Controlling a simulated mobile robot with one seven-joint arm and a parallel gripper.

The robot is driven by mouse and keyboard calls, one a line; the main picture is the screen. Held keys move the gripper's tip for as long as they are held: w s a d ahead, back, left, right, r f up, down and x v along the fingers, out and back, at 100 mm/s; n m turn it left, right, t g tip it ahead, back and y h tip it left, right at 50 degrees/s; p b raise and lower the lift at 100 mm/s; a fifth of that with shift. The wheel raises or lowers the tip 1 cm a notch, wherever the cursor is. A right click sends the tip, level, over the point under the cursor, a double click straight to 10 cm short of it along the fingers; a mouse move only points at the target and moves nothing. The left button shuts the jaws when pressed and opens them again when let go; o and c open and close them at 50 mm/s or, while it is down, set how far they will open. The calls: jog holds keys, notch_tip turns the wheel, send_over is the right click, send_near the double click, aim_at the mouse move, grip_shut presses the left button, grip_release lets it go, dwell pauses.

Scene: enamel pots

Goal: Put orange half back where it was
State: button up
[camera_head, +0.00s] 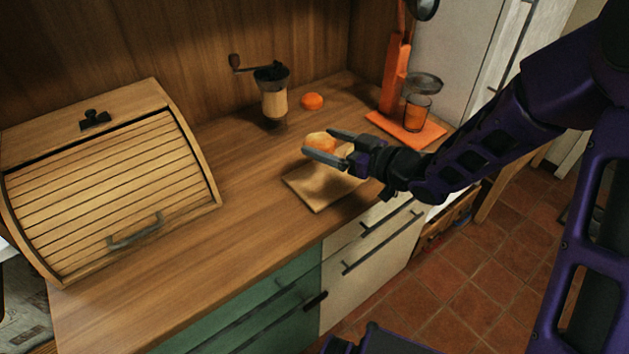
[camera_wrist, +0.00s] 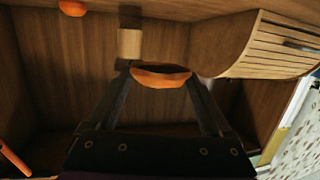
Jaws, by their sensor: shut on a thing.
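My gripper (camera_head: 322,142) is shut on an orange half (camera_head: 319,141), holding it between the two fingers. In the head view they are seen above the far part of a light wooden cutting board (camera_head: 318,193), with a shadow on the board below. In the wrist view the orange half (camera_wrist: 160,77) sits between the fingertips (camera_wrist: 158,74), its lower part toward me. The fingers hide part of it in the head view. The exact height above the board is hard to tell.
An orange (camera_head: 312,101) lies behind, beside a coffee grinder (camera_head: 273,100). An orange juicer stand (camera_head: 396,70) with a glass (camera_head: 417,114) stands on the right. A wooden bread box (camera_head: 105,185) fills the left. The wooden counter (camera_head: 235,235) is bare between box and board.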

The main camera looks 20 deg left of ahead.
aim_at(325, 184)
notch_tip(325, 184, down, 10)
jog(key=shift+r+b, duration=0.15)
jog(key=shift+b, duration=0.65)
jog(key=shift+f+b, duration=0.25)
jog(key=shift+b, duration=0.05)
jog(key=o, duration=1.3)
jog(key=shift+r, duration=0.1)
jog(key=shift+r+p, duration=0.2)
jog(key=shift+p, duration=0.1)
jog(key=shift+p+v, duration=0.4)
jog(key=shift+v, duration=5.6)
